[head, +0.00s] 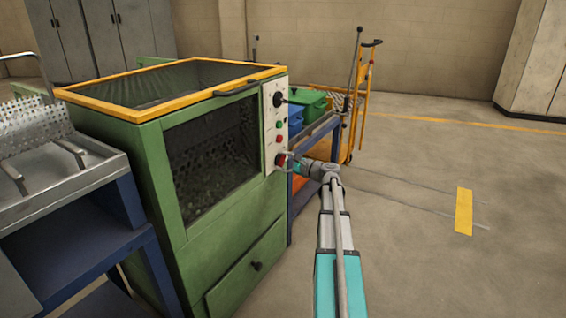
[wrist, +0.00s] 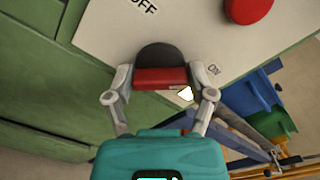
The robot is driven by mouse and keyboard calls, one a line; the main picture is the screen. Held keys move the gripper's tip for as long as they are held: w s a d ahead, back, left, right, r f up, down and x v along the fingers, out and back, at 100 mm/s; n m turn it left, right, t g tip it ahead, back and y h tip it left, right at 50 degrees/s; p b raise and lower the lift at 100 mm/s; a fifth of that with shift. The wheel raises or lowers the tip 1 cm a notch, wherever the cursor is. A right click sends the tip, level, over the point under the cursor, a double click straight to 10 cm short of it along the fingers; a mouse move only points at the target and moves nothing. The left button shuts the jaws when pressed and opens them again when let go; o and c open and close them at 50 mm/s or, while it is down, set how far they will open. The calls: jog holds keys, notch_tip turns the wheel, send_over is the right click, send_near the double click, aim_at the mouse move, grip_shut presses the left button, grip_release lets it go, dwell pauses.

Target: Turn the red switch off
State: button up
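The red switch (wrist: 160,78) is a red bar on a round black base, on a pale control panel (wrist: 110,30). In the wrist view an "OFF" label is above it and an "ON" label is by its right end; the bar lies nearly level in the picture, its right end toward "ON". My gripper (wrist: 160,84) has one finger at each end of the bar, and both appear to touch it. In the head view the red switch (head: 281,160) is low on the panel of the green machine (head: 160,160), partly hidden by my gripper (head: 289,163).
A large red button (wrist: 248,8) is near the switch. A black knob (head: 277,99) is higher on the panel. A blue cart (head: 320,135) with green and blue bins and an orange trolley (head: 362,90) stand behind. The floor to the right is clear.

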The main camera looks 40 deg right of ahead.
jog(key=c, duration=0.5)
jog(key=shift+o, duration=0.2)
jog(key=shift+n, duration=0.6)
jog(key=n, duration=0.3)
jog(key=shift+a+n, duration=0.1)
jog(key=shift+n, duration=0.2)
jog(key=n, duration=0.4)
jog(key=shift+f+n, duration=0.1)
jog(key=shift+n, duration=0.2)
jog(key=n, duration=0.8)
jog(key=shift+f+n, duration=0.1)
jog(key=shift+n, duration=0.2)
